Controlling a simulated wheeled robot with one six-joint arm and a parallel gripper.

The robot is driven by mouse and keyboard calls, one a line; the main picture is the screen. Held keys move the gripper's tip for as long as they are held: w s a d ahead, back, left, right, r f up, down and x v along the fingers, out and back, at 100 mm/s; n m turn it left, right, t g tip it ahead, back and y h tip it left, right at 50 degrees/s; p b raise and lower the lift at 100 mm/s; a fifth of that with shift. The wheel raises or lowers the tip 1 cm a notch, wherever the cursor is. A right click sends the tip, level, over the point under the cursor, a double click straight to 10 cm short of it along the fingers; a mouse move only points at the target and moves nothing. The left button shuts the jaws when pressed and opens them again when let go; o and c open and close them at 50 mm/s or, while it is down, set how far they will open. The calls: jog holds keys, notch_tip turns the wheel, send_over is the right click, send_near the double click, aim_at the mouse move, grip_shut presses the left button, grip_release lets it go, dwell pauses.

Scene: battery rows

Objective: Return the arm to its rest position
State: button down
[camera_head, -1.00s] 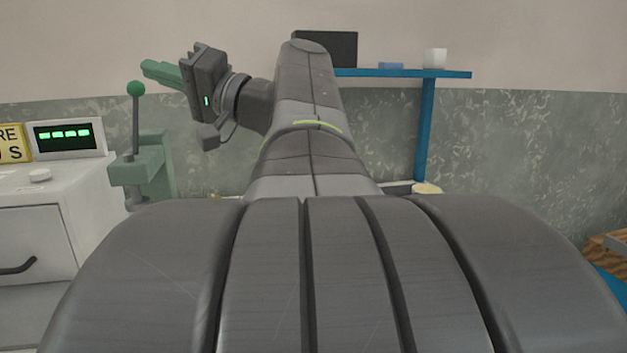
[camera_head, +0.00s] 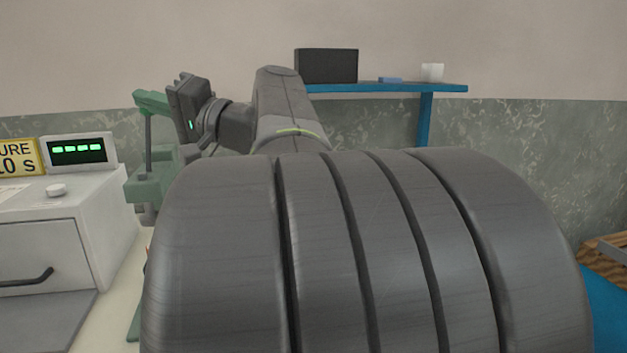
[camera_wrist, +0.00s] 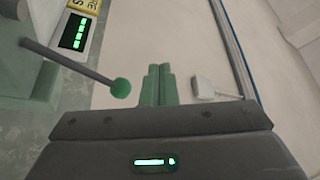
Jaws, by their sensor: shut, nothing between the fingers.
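My arm reaches forward and its wrist is turned to the left in the head view. My gripper (camera_head: 141,97) points left, raised in front of the wall, with its green fingers overlapping the top of a green lever press (camera_head: 153,185) in the picture. In the wrist view the two fingers (camera_wrist: 158,69) lie side by side, shut with nothing between them. The press's lever ball (camera_wrist: 121,88) shows just left of them; whether they touch cannot be told. My large grey arm link hides much of the lower middle of the head view.
A white machine (camera_head: 50,225) with a lit green display (camera_head: 77,150) stands at the left. A blue shelf (camera_head: 385,88) holds a black box (camera_head: 327,65) and a white cup (camera_head: 432,72). A wooden item (camera_head: 603,254) is at the far right.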

jog(key=w+a+f+m+h+p, duration=0.1)
jog(key=w+f+m+h+p, duration=0.25)
jog(key=w+m+p, duration=1.4)
jog(key=s+d+r+n+p, duration=0.1)
jog(key=s+d+n+p, duration=0.3)
jog(key=s+d+n, duration=0.2)
jog(key=shift+s+d+n+h+p, duration=0.25)
jog(key=shift+d+n+h+p, duration=0.15)
jog(key=shift+d+n, duration=0.75)
jog(key=shift+a, duration=0.15)
